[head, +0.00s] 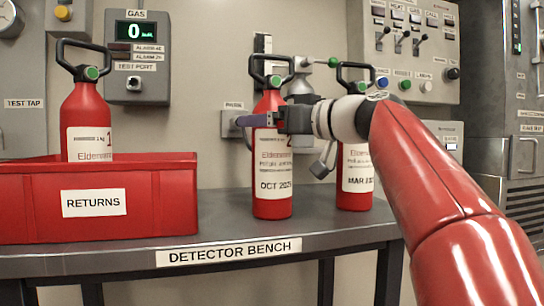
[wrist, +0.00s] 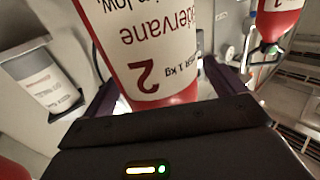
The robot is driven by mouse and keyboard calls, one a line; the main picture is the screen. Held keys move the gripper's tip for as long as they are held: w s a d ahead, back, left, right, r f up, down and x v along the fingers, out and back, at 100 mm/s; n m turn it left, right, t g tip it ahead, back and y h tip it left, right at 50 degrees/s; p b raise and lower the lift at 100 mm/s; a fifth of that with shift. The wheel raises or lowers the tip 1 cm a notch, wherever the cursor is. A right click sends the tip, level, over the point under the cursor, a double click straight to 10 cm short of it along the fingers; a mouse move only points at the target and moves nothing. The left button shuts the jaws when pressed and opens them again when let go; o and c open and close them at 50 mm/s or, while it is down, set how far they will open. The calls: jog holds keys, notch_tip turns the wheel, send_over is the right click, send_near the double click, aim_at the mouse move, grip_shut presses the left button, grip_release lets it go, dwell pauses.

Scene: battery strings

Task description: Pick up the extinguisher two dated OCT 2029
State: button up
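Extinguisher two (head: 272,205) stands upright on the detector bench (head: 225,222), red with a black handle and a white label. The label shows a partly covered 2 and OCT 202-, its last digit unclear. In the wrist view the same extinguisher (wrist: 150,60) fills the space between my fingers, its big 2 upside down. My gripper (head: 262,121) reaches in from the right at the upper body, one dark finger across the front. In the wrist view my gripper (wrist: 161,74) has its fingers wide apart, one on each side of the body; firm contact is not visible.
A second red extinguisher (head: 354,198), marked MAR, stands close on the right, partly behind my arm. A red RETURNS bin (head: 150,205) at left holds an extinguisher (head: 86,112) marked 1. Wall panels (head: 137,55) stand behind. The bench between bin and extinguisher two is clear.

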jog(key=c, duration=1.9)
jog(key=shift+r, duration=0.2)
grip_shut()
